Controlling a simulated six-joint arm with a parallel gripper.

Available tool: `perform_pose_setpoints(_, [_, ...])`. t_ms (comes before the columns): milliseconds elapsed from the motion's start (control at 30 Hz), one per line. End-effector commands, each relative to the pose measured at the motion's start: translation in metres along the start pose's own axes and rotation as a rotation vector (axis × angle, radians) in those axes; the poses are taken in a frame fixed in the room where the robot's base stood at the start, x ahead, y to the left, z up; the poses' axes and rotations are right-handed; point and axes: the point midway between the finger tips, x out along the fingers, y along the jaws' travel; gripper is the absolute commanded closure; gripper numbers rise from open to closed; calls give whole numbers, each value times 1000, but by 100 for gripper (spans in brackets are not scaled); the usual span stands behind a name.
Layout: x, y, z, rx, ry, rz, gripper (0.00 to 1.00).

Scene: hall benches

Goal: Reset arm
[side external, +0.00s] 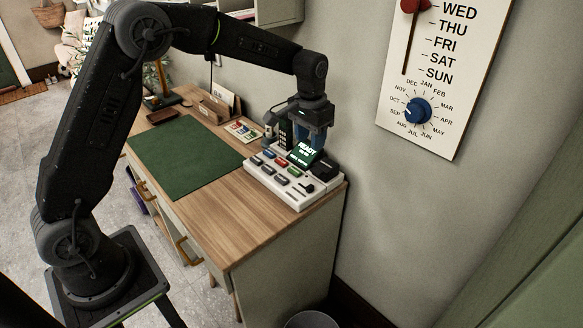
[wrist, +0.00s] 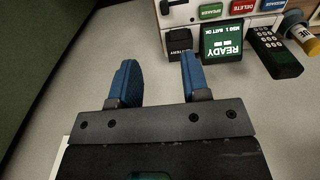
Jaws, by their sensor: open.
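My gripper (side external: 312,130) hangs at the end of my arm, pointing down beside the white button console on the desk's right end. In the wrist view its two blue fingers (wrist: 157,82) are apart with nothing between them, so it is open and empty. The screen also shows in the wrist view (wrist: 222,43), just beyond the right finger. A dark handset (wrist: 274,52) stands beside it.
The wooden desk (side external: 235,222) holds a green mat (side external: 185,153), a card of coloured labels (side external: 241,130) and a letter holder (side external: 214,109). A wall board (side external: 440,75) with a red pointer and blue dial (side external: 418,110) hangs at right. A bin (side external: 312,320) stands on the floor.

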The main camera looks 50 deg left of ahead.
Motion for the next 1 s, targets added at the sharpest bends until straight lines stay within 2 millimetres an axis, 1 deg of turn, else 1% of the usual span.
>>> perform_pose_setpoints(33, [-20,1,10,0,27,-1,57])
perform_pose_setpoints(100, [-44,3,28,0,59,-2,57])
perform_pose_setpoints(167, [-63,4,46,0,89,-2,57])
perform_pose_setpoints(200, [-75,5,58,0,109,-3,57])
perform_pose_setpoints(267, [-91,6,77,0,137,-3,57])
perform_pose_setpoints(300, [-100,7,90,0,157,-3,57])
perform_pose_setpoints(367, [-113,8,110,0,187,-4,57])
perform_pose_setpoints(400, [-120,9,124,0,207,-4,57])
perform_pose_setpoints(467, [-129,10,146,0,235,-4,57])
perform_pose_setpoints(500, [-134,10,160,0,256,-4,57])
perform_pose_setpoints(633, [-142,12,206,0,319,-3,57])
perform_pose_setpoints(700, [-142,13,229,1,354,-3,57])
perform_pose_setpoints(800, [-138,14,258,1,395,-2,57])
perform_pose_setpoints(900, [-132,15,279,0,427,-1,57])
perform_pose_setpoints(1000, [-128,15,291,0,448,0,57])
